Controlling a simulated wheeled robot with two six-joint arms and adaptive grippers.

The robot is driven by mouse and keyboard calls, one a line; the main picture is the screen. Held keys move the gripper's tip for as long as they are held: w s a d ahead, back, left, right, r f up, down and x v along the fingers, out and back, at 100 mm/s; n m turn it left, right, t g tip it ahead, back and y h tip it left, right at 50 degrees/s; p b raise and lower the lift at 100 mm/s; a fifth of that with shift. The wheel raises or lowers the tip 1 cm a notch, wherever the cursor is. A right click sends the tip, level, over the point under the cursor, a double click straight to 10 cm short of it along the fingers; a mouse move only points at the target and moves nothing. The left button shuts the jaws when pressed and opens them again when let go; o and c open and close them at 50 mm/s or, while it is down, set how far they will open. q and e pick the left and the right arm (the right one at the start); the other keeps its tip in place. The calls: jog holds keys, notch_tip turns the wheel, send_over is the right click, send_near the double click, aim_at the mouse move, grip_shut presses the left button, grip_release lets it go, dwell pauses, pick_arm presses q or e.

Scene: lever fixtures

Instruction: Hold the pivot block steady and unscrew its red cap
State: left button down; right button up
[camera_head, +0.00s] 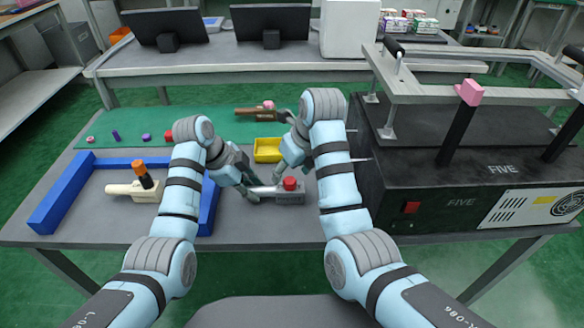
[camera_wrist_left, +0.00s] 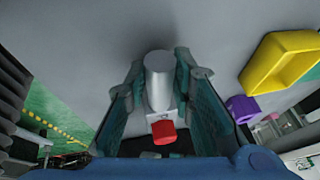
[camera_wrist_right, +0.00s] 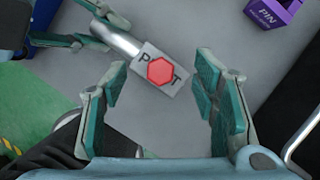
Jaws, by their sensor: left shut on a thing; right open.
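The grey pivot block (camera_head: 291,197) lies on the table with its red cap (camera_head: 290,183) on top. Its cylindrical shaft (camera_wrist_left: 158,78) points left. My left gripper (camera_head: 254,191) is shut on this shaft, with one finger on each side in the left wrist view. In the right wrist view the block (camera_wrist_right: 181,82) shows letters partly covered by the hexagonal red cap (camera_wrist_right: 160,71). My right gripper (camera_wrist_right: 152,90) is open and empty above the block, its fingers spread apart on either side of the cap in that view, not touching it.
A yellow bin (camera_head: 267,150) stands behind the block, and a purple bin (camera_wrist_right: 274,12) marked PIN is close by. A black machine (camera_head: 365,150) rises at the right. A blue-walled frame (camera_head: 62,193) with a beige part (camera_head: 122,190) is at the left.

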aim_at(291, 180)
jog(key=shift+f, duration=0.15)
jog(key=shift+f, duration=1.35)
grip_shut()
jog(key=n, duration=0.2)
jog(key=n+g+y, duration=0.1)
jog(key=n, duration=0.2)
jog(key=shift+w+d+r+n+g+y, duration=0.1)
jog(key=shift+w+d+n+g+y, duration=0.1)
jog(key=shift+d+n+g+y, duration=0.15)
jog(key=n+g, duration=0.1)
jog(key=n, duration=0.1)
jog(key=n+g, duration=0.1)
jog(key=n, duration=0.2)
jog(key=shift+w+a+y, duration=0.1)
jog(key=shift+a+y, duration=0.1)
jog(key=shift+y, duration=0.05)
grip_release()
jog(key=shift+r, duration=0.1)
